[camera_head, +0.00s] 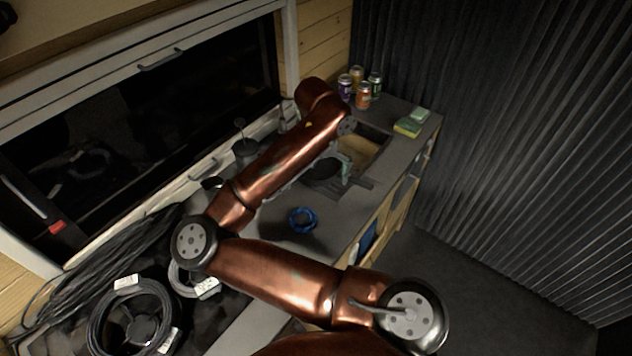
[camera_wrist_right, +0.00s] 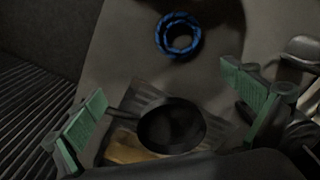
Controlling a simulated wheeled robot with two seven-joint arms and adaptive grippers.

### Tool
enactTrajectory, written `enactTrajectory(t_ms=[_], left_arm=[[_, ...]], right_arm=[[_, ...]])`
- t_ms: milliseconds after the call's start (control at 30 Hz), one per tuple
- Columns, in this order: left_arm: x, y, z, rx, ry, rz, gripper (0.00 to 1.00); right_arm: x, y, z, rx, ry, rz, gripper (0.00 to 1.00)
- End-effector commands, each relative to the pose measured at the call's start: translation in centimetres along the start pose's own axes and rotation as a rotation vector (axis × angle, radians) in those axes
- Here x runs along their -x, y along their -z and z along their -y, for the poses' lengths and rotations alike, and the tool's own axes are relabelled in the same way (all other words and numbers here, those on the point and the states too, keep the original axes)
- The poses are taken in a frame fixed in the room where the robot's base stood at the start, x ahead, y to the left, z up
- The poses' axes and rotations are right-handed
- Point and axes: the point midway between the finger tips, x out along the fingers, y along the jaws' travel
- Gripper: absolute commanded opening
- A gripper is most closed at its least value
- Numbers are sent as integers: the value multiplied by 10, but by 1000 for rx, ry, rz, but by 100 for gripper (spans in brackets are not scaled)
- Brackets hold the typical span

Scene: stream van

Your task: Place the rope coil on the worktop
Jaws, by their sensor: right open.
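In the head view my right gripper (camera_head: 345,170) is partly hidden by my copper arm and hangs over the sink area. My left gripper is not in view.
A black frying pan (camera_wrist_right: 172,127) lies below my right gripper by the sink (camera_head: 360,152). Several cans (camera_head: 363,95) and sponges (camera_head: 408,127) stand at the worktop's far end. Black cable coils (camera_head: 130,318) lie at lower left. The worktop around the rope coil is clear.

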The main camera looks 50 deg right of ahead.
Motion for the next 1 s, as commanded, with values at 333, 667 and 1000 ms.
enactTrajectory(t_ms=[333,667,1000], left_arm=[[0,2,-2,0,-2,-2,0],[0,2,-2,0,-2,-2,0],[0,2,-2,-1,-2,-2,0]], right_arm=[[66,1,0,2,3,-5,100],[112,0,1,1,1,-2,100],[116,0,0,-1,0,0,100]])
